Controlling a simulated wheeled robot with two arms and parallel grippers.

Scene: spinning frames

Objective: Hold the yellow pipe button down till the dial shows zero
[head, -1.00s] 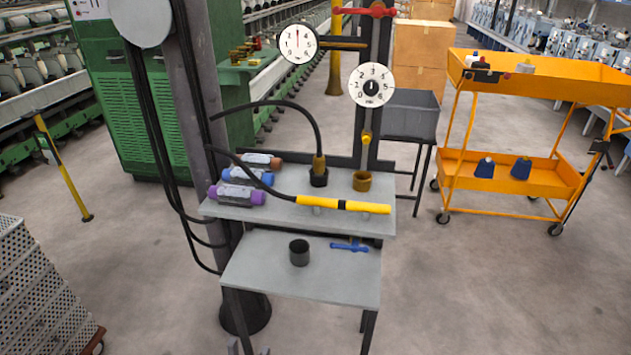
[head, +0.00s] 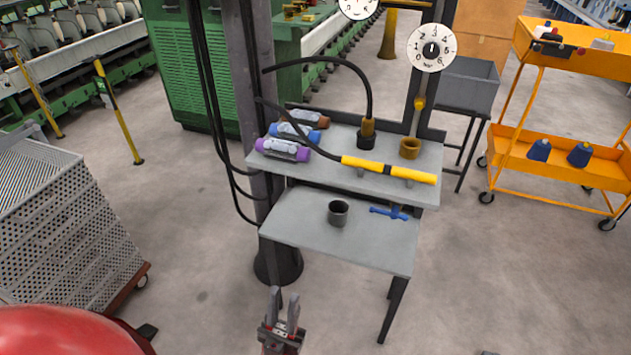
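The yellow pipe (head: 360,164) lies across the upper grey shelf, with a dark band near its middle and a black hose at its left end. I cannot make out a separate button on it. A round white dial (head: 432,48) with black numbers is on the upright behind the shelf; its reading is too small to tell. A second white dial (head: 358,6) is cut off by the top edge. My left gripper (head: 285,297) is at the bottom, in front of and below the lower shelf, fingers apart and empty.
The lower shelf (head: 300,232) holds a dark cup (head: 338,213) and a blue tool (head: 389,212). Several coloured bobbins (head: 283,150) lie at the upper shelf's left. A perforated crate (head: 60,225) stands left, an orange trolley (head: 560,145) right.

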